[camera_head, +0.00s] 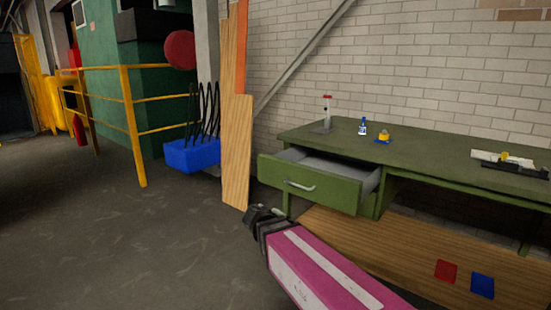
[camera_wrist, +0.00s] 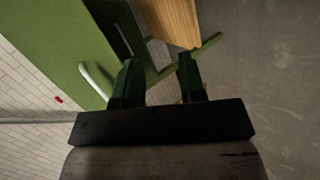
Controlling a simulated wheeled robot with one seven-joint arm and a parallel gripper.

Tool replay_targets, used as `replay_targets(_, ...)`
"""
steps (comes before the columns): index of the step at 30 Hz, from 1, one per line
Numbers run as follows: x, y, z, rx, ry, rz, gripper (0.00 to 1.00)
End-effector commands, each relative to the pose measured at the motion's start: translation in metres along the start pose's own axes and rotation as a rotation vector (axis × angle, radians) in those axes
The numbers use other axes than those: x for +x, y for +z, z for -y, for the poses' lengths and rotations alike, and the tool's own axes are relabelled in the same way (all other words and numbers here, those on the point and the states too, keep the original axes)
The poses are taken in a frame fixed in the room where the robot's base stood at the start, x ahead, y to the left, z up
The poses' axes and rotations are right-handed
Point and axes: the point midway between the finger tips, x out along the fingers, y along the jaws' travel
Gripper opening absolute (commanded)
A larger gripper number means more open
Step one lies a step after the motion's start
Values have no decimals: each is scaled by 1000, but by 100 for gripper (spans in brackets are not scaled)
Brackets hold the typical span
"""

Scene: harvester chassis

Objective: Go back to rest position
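My gripper (camera_head: 258,216) is at the end of my pink and white arm, in front of and below the green desk's open drawer (camera_head: 312,187). In the wrist view its two dark fingers (camera_wrist: 157,62) stand apart with nothing between them. The drawer is pulled out and its light handle (camera_head: 299,186) is free. The handle also shows in the wrist view (camera_wrist: 96,80), to the left of the fingers and apart from them. The inside of the drawer is only partly visible.
The green desk (camera_head: 440,160) stands against a brick wall, with small bottles and tools on top. A wooden board (camera_head: 237,150) leans left of the drawer, beside a blue bin (camera_head: 190,156). Yellow railings (camera_head: 132,125) stand farther left. The floor at left is clear.

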Motion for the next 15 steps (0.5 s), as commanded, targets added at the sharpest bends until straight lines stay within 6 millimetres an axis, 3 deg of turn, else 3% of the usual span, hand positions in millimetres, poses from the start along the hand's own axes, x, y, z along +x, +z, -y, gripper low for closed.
replay_targets(1, 17, 14, 3, 25, -55, 32, 37)
replay_targets(6, 62, 56, 21, 129, -265, 127, 37)
replay_targets(15, 114, 123, 53, 361, -623, 262, 37)
